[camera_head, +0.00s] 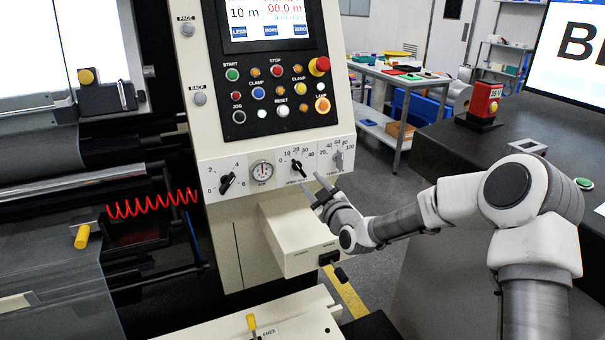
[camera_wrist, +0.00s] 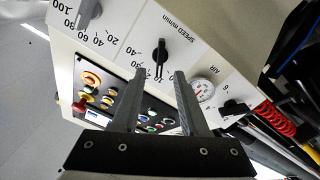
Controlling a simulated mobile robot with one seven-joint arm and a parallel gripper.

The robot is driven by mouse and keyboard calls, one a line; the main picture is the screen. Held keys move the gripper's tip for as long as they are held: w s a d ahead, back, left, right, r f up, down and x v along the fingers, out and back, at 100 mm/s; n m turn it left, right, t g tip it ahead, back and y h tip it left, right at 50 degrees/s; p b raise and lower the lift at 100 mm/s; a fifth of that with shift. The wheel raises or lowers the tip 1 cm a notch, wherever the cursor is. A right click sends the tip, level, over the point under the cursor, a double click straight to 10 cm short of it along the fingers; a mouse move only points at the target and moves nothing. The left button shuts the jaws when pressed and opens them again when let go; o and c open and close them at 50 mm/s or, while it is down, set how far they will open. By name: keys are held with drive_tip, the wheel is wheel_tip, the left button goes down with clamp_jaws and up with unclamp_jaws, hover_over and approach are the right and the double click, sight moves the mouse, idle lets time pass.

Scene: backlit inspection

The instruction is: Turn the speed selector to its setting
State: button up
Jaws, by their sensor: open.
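The speed selector (camera_head: 297,166) is a black knob on the white strip below the control panel, with a number scale around it. In the wrist view the knob (camera_wrist: 160,54) sits under the label "SPEED m/min", just beyond my fingertips. Its exact setting is hard to read. My gripper (camera_head: 318,187) is open and empty, slightly below and right of the knob in the head view. In the wrist view the two fingers (camera_wrist: 161,73) point towards the knob, spread to either side of it, and appear not to touch it.
A grey knob (camera_head: 338,160) is right of the selector; an air gauge (camera_head: 262,172) and another black knob (camera_head: 227,183) are left. Buttons and a red emergency stop (camera_head: 319,66) are above. A cream box (camera_head: 297,240) juts out below. A dark counter (camera_head: 470,160) stands at the right.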

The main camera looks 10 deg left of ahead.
sight(301, 171)
drive_tip(key=shift+x, duration=3.3)
clamp_jaws()
